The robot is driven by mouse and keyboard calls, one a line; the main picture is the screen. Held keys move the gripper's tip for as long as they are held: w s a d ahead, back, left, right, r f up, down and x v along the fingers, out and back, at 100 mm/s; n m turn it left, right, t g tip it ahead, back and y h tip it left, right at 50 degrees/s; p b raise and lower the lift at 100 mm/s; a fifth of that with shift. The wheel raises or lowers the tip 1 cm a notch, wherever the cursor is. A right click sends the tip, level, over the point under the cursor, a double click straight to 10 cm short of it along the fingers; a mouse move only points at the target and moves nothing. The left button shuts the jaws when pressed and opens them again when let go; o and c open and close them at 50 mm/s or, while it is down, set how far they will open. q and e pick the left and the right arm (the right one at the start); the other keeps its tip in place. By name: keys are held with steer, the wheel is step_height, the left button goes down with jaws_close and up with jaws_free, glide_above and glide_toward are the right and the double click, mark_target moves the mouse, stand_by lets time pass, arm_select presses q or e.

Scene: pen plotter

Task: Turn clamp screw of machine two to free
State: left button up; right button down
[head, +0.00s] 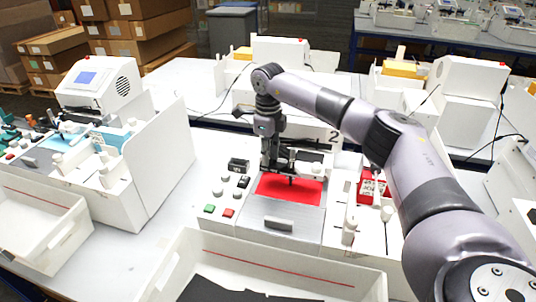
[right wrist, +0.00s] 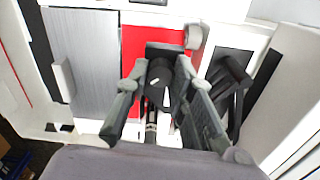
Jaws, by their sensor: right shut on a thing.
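Machine two (head: 334,136), marked with a 2, stands in the middle of the head view with a red bed (head: 305,190). My right gripper (head: 287,158) reaches down over the back of that bed. In the right wrist view the two fingers of my right gripper (right wrist: 163,70) close around a round black knob with a white mark, the clamp screw (right wrist: 156,85), on the dark pen carriage. The red bed (right wrist: 133,45) lies beside it. The fingers hide part of the knob, and the head view hides it behind the gripper. My left gripper is not in view.
A green button (head: 209,208) and a red button (head: 229,213) sit at the machine's front left. A red box (head: 371,187) and white posts stand at its right. An open white bin (head: 275,268) is in front. Another machine (head: 110,150) stands at left.

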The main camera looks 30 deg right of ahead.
steer(key=shift+n, duration=0.6)
steer(key=shift+r, duration=0.1)
steer(key=c, duration=1.4)
jaws_free()
steer(key=shift+o, duration=0.2)
step_height(320, 180, up, 12)
